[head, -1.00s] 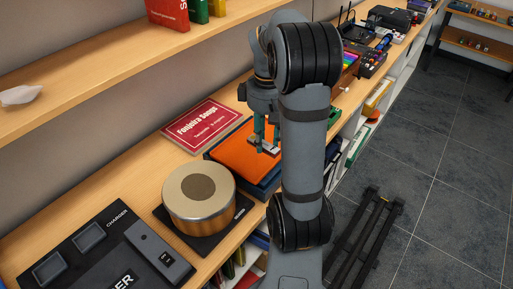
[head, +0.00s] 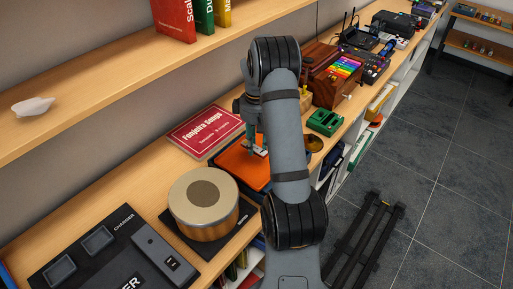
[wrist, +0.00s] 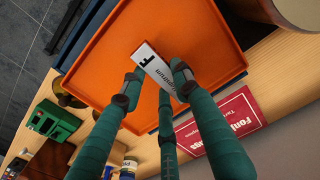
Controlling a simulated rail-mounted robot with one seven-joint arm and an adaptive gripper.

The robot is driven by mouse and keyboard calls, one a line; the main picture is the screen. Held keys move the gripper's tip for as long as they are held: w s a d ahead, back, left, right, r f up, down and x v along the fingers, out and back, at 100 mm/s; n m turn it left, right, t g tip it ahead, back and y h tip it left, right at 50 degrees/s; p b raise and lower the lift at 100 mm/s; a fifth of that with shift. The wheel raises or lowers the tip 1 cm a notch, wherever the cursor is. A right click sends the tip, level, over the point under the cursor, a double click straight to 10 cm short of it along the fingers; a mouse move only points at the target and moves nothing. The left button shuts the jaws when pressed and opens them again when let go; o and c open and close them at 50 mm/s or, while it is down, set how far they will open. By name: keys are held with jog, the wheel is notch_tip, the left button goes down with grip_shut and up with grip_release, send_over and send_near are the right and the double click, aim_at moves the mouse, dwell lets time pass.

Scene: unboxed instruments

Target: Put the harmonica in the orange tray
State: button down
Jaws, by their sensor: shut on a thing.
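The harmonica (wrist: 152,66) is a small white and silver bar with a black letter F on its end. It lies between the green fingers of my gripper (wrist: 158,84), which are shut on it. The orange tray (wrist: 205,35) fills the space behind it in the wrist view, so the harmonica is over the tray floor. I cannot tell whether it touches the floor. In the head view my gripper (head: 256,147) is over the orange tray (head: 232,165), whose right part is hidden by my arm.
A red songbook (head: 205,132) lies behind the tray, and a round drum (head: 204,203) stands at its near left. A green case (head: 325,121) and a wooden box (head: 326,80) stand beyond the tray. A shelf (head: 90,80) overhangs at the back left.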

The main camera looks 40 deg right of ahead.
aim_at(257, 146)
notch_tip(257, 146, down, 3)
jog(key=shift+p, duration=0.35)
jog(key=shift+s, duration=0.1)
jog(key=shift+f, duration=0.2)
jog(key=c, duration=1.4)
grip_release()
jog(key=shift+o, duration=0.6)
jog(key=shift+r, duration=0.1)
notch_tip(257, 146, up, 12)
jog(key=b, duration=0.1)
jog(key=shift+b, duration=0.35)
